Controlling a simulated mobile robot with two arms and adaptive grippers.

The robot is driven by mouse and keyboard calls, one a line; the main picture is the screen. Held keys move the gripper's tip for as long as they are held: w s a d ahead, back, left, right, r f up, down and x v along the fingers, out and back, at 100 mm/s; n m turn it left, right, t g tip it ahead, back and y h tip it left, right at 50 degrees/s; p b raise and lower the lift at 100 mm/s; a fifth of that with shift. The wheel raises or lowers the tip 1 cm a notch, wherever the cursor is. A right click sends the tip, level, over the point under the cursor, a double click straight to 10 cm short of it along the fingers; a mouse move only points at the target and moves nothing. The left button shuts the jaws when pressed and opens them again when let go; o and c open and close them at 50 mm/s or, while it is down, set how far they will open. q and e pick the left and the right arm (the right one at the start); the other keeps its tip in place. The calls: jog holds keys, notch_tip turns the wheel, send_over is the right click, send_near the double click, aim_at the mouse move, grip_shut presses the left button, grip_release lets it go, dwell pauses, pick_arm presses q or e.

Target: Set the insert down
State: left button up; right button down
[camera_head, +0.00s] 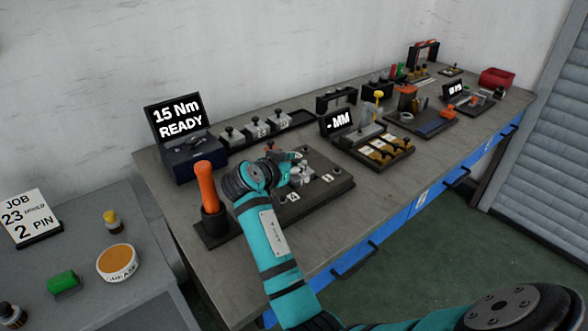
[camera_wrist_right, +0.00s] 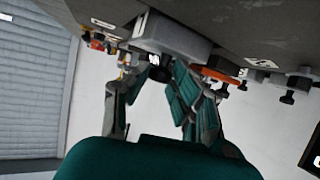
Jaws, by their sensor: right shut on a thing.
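My right gripper (camera_head: 294,162) is over the dark plate (camera_head: 335,188) on the bench, its arm coming in from the lower right. In the right wrist view its two fingers (camera_wrist_right: 157,88) stand either side of a black knob (camera_wrist_right: 159,73). The knob belongs to a light grey block (camera_wrist_right: 172,36), which I take for the insert, and the gripper is shut on it. In the head view, silvery parts (camera_head: 303,174) show just by the fingertips, partly covered. I cannot tell whether the insert touches the plate. My left gripper is not in view.
A rack (camera_head: 270,129) with several knobbed grey blocks stands behind the plate. An orange-handled tool (camera_head: 206,188) stands upright left of my wrist. A "15 Nm READY" display (camera_head: 181,118) is at the back left. A gauge station (camera_head: 372,148) is to the right. The front bench strip is clear.

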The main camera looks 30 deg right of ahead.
jog(key=shift+r, duration=0.2)
jog(key=c, duration=1.6)
grip_release()
jog(key=shift+f, duration=0.25)
jog(key=o, duration=0.5)
jog(key=shift+r, duration=0.2)
